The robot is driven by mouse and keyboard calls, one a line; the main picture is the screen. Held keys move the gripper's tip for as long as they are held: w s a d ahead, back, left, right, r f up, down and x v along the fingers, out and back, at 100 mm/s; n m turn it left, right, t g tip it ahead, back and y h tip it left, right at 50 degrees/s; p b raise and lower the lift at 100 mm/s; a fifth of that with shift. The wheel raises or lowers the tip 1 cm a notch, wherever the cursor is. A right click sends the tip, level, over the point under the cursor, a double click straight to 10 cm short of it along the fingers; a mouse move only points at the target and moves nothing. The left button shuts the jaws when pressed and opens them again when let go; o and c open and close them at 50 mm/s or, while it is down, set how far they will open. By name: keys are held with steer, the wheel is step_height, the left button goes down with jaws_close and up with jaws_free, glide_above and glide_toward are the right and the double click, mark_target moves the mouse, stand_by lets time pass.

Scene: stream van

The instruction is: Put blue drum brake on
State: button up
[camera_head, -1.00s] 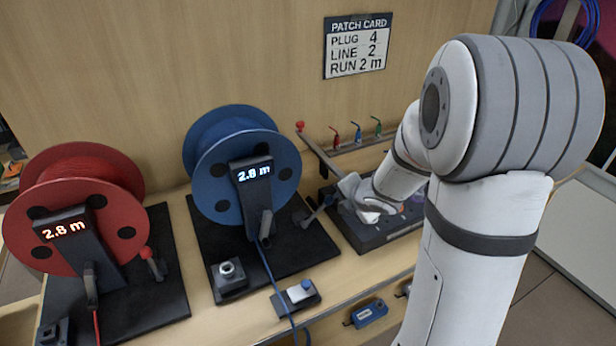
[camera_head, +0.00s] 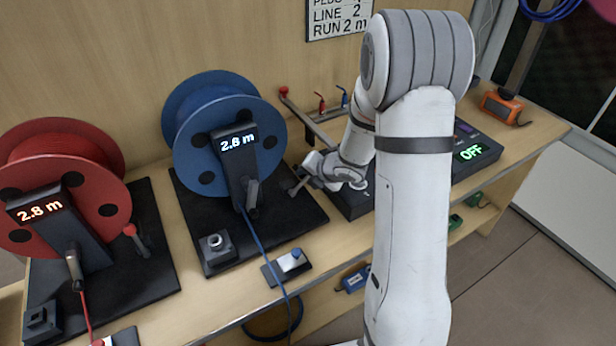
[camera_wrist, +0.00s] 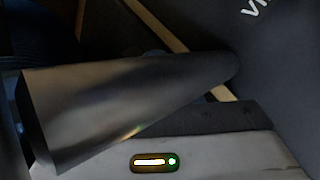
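The blue drum (camera_head: 222,140) stands upright on a black base plate (camera_head: 265,225), with a lit length display (camera_head: 237,143) on its front post. A small dark lever (camera_head: 297,188) stands at the right edge of that plate; it looks like the blue drum's brake. My gripper (camera_head: 312,172) is low at the plate's right side, very close to the lever's upper end. Whether it touches is unclear. In the wrist view, a dark grey bar (camera_wrist: 130,105) crosses close to the camera; I cannot tell what it is. The finger gap is not clear.
The red drum (camera_head: 60,185) and its red-knobbed lever (camera_head: 132,235) are on the left. A black panel reading OFF (camera_head: 470,152) lies right, behind my arm. A blue cable (camera_head: 265,255) runs past a small switch box (camera_head: 287,267) over the bench's front edge.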

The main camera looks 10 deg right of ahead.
steer(key=shift+c, duration=0.3)
jaws_close()
stand_by(0.3)
